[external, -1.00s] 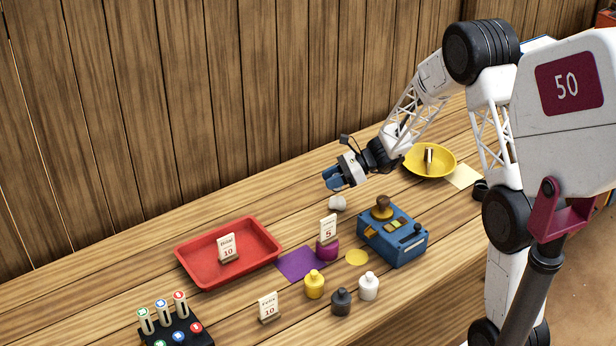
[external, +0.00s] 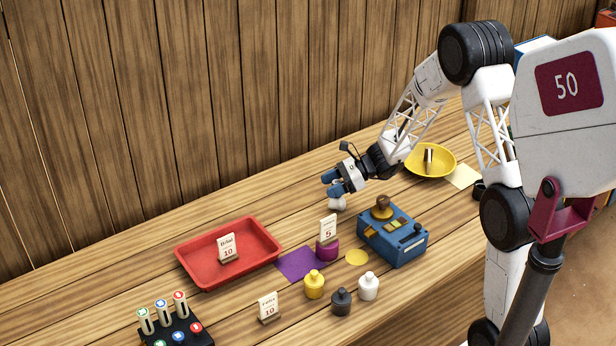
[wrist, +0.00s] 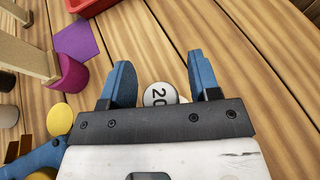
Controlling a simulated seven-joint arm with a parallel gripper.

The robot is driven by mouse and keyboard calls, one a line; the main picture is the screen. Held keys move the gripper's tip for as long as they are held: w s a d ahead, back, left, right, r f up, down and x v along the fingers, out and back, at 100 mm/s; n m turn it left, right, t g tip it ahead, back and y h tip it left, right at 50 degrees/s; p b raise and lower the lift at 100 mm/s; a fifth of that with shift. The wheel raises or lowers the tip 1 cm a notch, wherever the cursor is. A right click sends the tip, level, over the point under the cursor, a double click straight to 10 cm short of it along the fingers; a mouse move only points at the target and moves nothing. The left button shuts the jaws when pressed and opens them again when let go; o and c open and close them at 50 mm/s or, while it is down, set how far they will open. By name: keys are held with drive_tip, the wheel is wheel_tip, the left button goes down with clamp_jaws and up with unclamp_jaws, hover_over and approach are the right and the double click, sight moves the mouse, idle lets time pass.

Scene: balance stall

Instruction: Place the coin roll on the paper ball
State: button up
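The pale, lumpy paper ball (external: 337,204) sits on the table in the external view, just under my gripper (external: 332,183). In the wrist view, a round white face marked 20, which looks like the end of the coin roll (wrist: 158,94), shows between the blue fingers of my gripper (wrist: 160,80). There are gaps between it and both fingers, so my gripper is open around it. A pale sliver beside the face may be the paper ball. The coin roll cannot be made out in the external view, and whether it rests on the ball cannot be told.
A blue box with a stamp (external: 392,234) stands close to the right. A yellow bowl (external: 446,172) is behind. A red tray (external: 190,262), a purple mat (external: 292,264), small bottles (external: 314,284) and price cards stand at the left and front. The table near the wall is clear.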

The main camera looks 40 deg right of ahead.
drive_tip(key=shift+r, duration=0.15)
drive_tip(key=shift+d+r, duration=0.1)
drive_tip(key=shift+d, duration=0.05)
drive_tip(key=v, duration=1.1)
drive_tip(key=shift+s+d, duration=0.2)
drive_tip(key=shift+d, duration=0.05)
drive_tip(key=shift+r, duration=0.15)
drive_tip(key=s+a+r+n+g+h, duration=0.25)
drive_tip(key=s+a+r+n, duration=0.3)
drive_tip(key=s, duration=0.35)
drive_tip(key=s+a+r+n+g+h, duration=0.2)
drive_tip(key=s+a+r+n+h, duration=0.1)
drive_tip(key=s+a+r+n, duration=0.35)
drive_tip(key=s+r+n+t+h, duration=0.1)
drive_tip(key=s+r+n+h, duration=0.2)
drive_tip(key=s, duration=0.8)
drive_tip(key=s+a+r+n+t+h, duration=0.1)
drive_tip(key=s+r+n+h, duration=0.3)
drive_tip(key=s+n, duration=0.3)
drive_tip(key=shift+s, duration=2.7)
